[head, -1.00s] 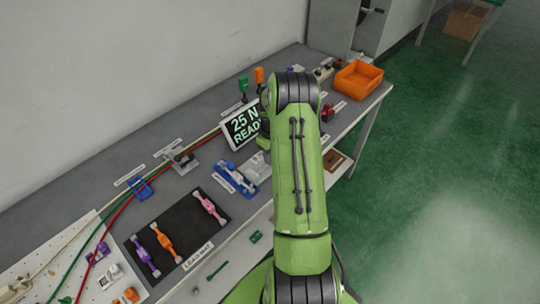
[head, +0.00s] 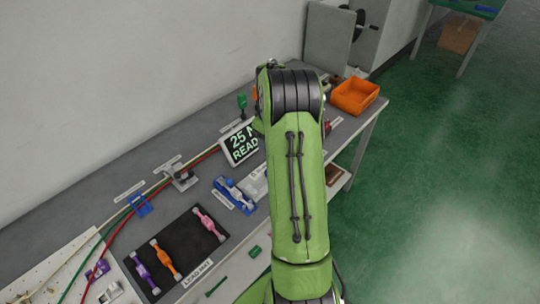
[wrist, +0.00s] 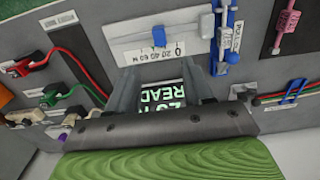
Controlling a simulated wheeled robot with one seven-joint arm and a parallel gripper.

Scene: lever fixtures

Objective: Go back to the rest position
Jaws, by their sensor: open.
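My gripper (wrist: 160,86) shows in the wrist view with its two fingers apart and nothing between them. It is above the bench, and part of the display (wrist: 165,98) reading "READY" shows upside down behind it. Beyond the fingertips is a white fixture (wrist: 150,42) with a printed scale and a slider. A blue lever fixture (wrist: 226,45) is beside it. In the head view my green arm reaches over the bench and hides the gripper. The display (head: 240,146) stands left of my arm.
A black mat (head: 190,236) holds a purple, an orange and a pink lever. The blue fixture (head: 234,193) lies close to my arm's left side. An orange bin (head: 355,96) sits at the bench's far end. Cables run along the bench.

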